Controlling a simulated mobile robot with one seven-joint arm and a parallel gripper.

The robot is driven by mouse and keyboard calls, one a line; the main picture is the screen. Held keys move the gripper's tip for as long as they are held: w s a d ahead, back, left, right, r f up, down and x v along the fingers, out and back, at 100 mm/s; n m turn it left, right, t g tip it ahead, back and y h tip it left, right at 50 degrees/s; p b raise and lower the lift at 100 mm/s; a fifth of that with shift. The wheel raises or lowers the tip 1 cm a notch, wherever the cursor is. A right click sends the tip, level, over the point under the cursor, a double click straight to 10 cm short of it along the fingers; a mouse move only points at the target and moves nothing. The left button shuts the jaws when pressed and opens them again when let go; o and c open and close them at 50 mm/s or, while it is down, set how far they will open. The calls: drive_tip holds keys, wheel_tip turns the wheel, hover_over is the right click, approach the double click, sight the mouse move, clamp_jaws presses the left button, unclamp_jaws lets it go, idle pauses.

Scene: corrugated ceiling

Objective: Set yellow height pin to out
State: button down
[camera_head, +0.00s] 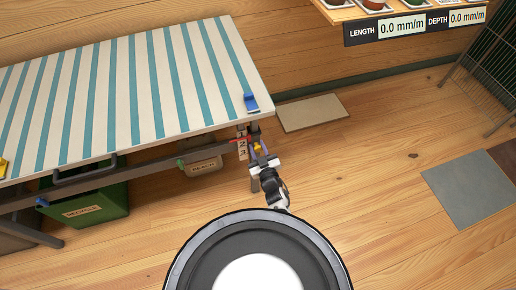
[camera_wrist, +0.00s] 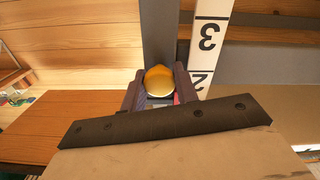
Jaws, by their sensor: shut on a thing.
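The yellow height pin (camera_wrist: 158,80) shows as a round yellow knob between the two dark fingers of my gripper (camera_wrist: 160,92) in the wrist view. My gripper is shut on it. In the head view my gripper (camera_head: 262,160) is at the right end of the striped table, and a little of the yellow pin (camera_head: 257,148) shows there. The pin sits in front of a grey table leg (camera_wrist: 158,35). A white number strip (camera_wrist: 208,45) with 3 and 2 stands beside it. How far the pin sticks out of the leg is hidden.
The striped table (camera_head: 130,90) stands left of my gripper, with a blue clamp-like piece (camera_head: 250,102) on its corner. A green recycle bin (camera_head: 90,208) and a beige bin (camera_head: 202,167) are beneath it.

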drive_tip(key=shift+p+v, duration=0.45)
drive_tip(key=shift+v, duration=1)
drive_tip(key=c, duration=1.1)
unclamp_jaws()
drive_tip(key=shift+o, duration=0.2)
